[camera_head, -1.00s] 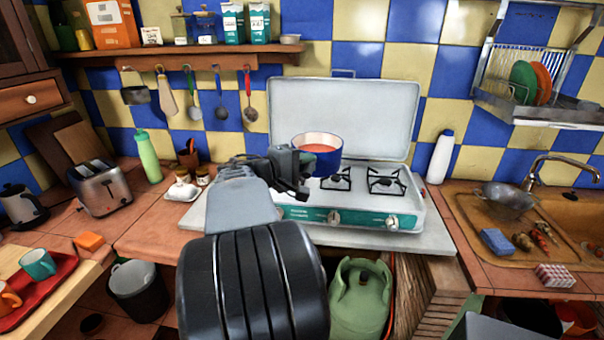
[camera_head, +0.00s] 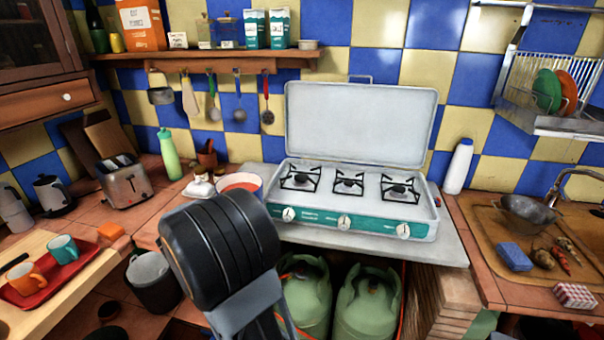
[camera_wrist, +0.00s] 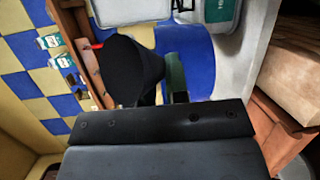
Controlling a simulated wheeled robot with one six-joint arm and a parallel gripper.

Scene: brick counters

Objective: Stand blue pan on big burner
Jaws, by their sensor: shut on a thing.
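How high the pan is above the counter is unclear. The white and teal stove (camera_head: 350,222) has its lid up. Its left burner (camera_head: 300,180), middle burner (camera_head: 348,184) and right burner (camera_head: 399,190) are bare.
The raised lid (camera_head: 357,125) stands behind the burners. Small jars (camera_head: 199,186) and a green bottle (camera_head: 169,155) are left of the pan. A white bottle (camera_head: 458,167) stands right of the stove. Green gas cylinders (camera_head: 367,305) sit below.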

